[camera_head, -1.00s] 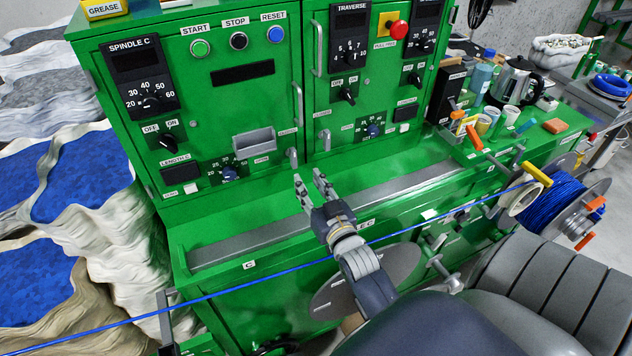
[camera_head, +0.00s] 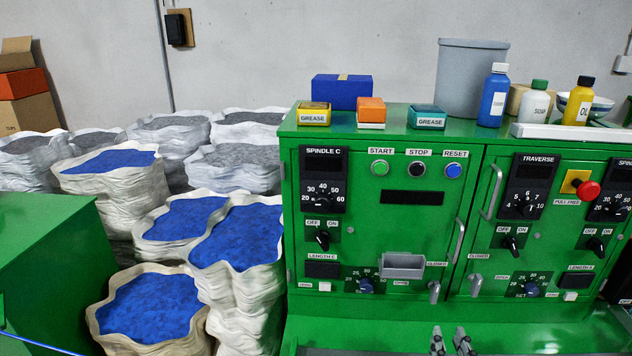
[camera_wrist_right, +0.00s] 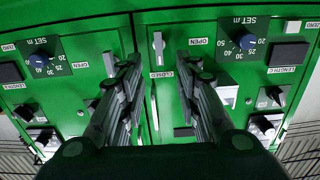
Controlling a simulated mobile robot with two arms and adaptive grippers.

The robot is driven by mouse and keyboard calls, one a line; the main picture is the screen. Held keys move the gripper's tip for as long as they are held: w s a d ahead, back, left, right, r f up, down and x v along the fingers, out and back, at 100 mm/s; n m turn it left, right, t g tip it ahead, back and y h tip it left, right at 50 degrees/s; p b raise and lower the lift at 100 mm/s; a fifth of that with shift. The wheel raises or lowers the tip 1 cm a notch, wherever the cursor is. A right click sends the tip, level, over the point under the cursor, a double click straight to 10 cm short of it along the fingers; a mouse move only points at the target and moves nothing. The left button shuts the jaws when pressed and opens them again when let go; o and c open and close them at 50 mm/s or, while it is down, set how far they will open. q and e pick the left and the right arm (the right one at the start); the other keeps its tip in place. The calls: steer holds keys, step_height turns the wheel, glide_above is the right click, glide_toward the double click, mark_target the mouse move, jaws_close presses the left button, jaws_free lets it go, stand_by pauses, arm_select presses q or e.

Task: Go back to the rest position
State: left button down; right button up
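My right gripper (camera_head: 451,341) shows only its fingertips at the bottom edge of the head view, in front of the green cabinet (camera_head: 385,225). In the right wrist view the right gripper (camera_wrist_right: 158,75) has its two fingers apart with nothing between them, facing the cabinet's knobs and handles. The blue cable (camera_head: 40,344) shows as a short line at the lower left of the head view. My left gripper is not in view.
Sacks of blue granules (camera_head: 237,237) stand left of the cabinet, beside another green machine (camera_head: 45,250). Grease boxes (camera_head: 314,113), a grey bin (camera_head: 468,80) and bottles (camera_head: 494,95) stand on top. A red button (camera_head: 588,189) sits on the right panel.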

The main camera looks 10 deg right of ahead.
steer(key=s+a+f+n+g+y, duration=0.3)
steer(key=s+a+f+g, duration=0.5)
steer(key=a, duration=0.2)
steer(key=s+a+f+n+g+y, duration=0.1)
steer(key=s+a+g, duration=0.15)
steer(key=s, duration=0.45)
steer(key=s+a+f+n+g, duration=0.1)
steer(key=s+a+g, duration=0.15)
steer(key=s, duration=0.35)
step_height(320, 180, down, 34)
steer(key=s+f+g+b, duration=0.1)
steer(key=s+g+b, duration=0.15)
steer(key=b, duration=0.45)
steer(key=s+d+f+b, duration=0.2)
steer(key=s+f, duration=0.6)
steer(key=f, duration=0.2)
steer(key=s+d+f+b, duration=0.1)
steer(key=s+f+b, duration=0.2)
steer(key=s+f, duration=0.5)
steer(key=shift+s+d+f+g+b, duration=0.25)
steer(key=shift+d+f+g+b, duration=0.15)
steer(key=shift+f, duration=0.55)
